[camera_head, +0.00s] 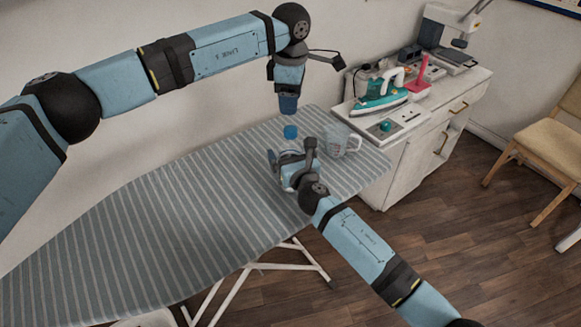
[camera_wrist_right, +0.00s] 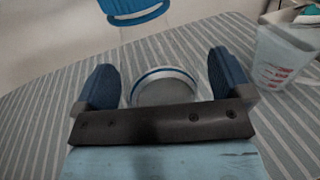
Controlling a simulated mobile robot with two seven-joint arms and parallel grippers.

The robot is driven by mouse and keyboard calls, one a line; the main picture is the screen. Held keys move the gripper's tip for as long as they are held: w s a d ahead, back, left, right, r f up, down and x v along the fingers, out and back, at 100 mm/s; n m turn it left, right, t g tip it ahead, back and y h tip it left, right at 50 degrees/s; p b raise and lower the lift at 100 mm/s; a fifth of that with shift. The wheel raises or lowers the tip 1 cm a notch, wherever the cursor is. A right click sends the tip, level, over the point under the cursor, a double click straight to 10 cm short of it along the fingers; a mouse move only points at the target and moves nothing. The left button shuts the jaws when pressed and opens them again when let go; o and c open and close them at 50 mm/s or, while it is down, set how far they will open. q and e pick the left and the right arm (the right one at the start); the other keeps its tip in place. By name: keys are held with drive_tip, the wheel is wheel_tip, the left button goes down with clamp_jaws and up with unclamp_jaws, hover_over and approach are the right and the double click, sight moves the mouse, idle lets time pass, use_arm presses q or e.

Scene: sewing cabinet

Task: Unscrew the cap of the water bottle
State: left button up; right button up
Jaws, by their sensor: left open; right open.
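The water bottle (camera_head: 290,148) stands upright on the striped ironing board and looks see-through. Its blue cap (camera_head: 291,132) is on top; the cap's ridged lower edge shows at the top of the right wrist view (camera_wrist_right: 135,12). My left gripper (camera_head: 288,108) points down just above the cap, with a small gap; it is open. My right gripper (camera_head: 291,158) is open beside the bottle's lower part. In the right wrist view its two blue fingertips (camera_wrist_right: 160,75) flank the bottle's round lower part with a blue-white band (camera_wrist_right: 165,76), with gaps on both sides.
A clear measuring cup (camera_head: 341,142) with red marks stands close right of the bottle. The ironing board (camera_head: 150,235) is bare to the left.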

sight(291, 129)
drive_tip(key=c, duration=1.8)
use_arm(q)
drive_tip(key=m, duration=1)
drive_tip(key=shift+m, duration=0.3)
drive_tip(key=m, duration=1.1)
drive_tip(key=shift+f+m, duration=0.45)
drive_tip(key=shift+m, duration=0.05)
wheel_tip(291, 129, down, 7)
drive_tip(key=shift+f, duration=0.1)
